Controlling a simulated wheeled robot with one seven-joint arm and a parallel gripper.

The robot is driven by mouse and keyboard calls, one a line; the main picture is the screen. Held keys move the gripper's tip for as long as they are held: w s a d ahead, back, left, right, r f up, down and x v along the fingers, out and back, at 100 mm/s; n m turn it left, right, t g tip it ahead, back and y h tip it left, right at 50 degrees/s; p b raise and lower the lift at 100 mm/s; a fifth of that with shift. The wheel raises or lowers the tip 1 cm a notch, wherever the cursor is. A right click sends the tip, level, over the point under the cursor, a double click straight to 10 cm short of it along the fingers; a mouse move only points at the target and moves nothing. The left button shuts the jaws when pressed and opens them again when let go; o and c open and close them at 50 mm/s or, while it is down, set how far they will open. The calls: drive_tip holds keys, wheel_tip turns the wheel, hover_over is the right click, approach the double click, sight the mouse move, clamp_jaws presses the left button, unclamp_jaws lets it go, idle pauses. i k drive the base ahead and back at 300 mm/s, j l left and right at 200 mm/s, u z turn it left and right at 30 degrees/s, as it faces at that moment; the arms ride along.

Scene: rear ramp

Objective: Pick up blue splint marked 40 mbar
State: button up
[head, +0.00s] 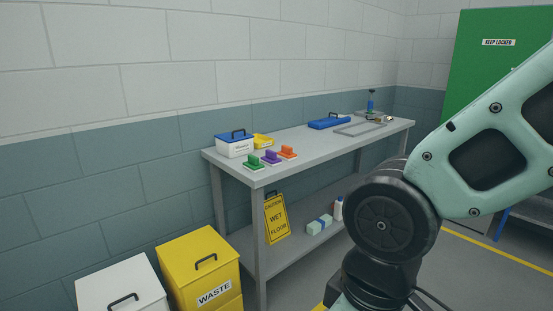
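A flat blue item (329,123) with a dark handle lies on the grey bench (300,150), right of the middle of its top. It may be the blue splint, but no 40 mbar marking can be read on it at this distance. A small upright blue object (371,105) stands farther back near the bench's right end. My arm fills the right side of the head view, and its gripper is out of the picture.
A blue-lidded white box (235,147), a yellow box (263,141) and green, purple and orange handled items (271,158) stand at the bench's left end.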

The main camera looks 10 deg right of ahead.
sight(320, 123)
drive_tip(key=i+j+z, duration=0.6)
drive_tip(key=i+z, duration=0.5)
drive_tip(key=i+j+z, duration=0.15)
drive_tip(key=i+z, duration=0.35)
drive_tip(key=i+l+u, duration=0.1)
drive_tip(key=i, duration=1.15)
drive_tip(key=i+u, duration=0.25)
drive_tip(key=i, duration=0.2)
drive_tip(key=i+l+u, duration=0.1)
drive_tip(key=i+u, duration=0.15)
drive_tip(key=i, duration=0.2)
drive_tip(key=i+l+u, duration=0.25)
drive_tip(key=i, duration=0.15)
drive_tip(key=i+l+u, duration=0.25)
drive_tip(key=i, duration=0.2)
drive_tip(key=i+l+u, duration=0.1)
drive_tip(key=i+u, duration=0.25)
drive_tip(key=i, duration=0.05)
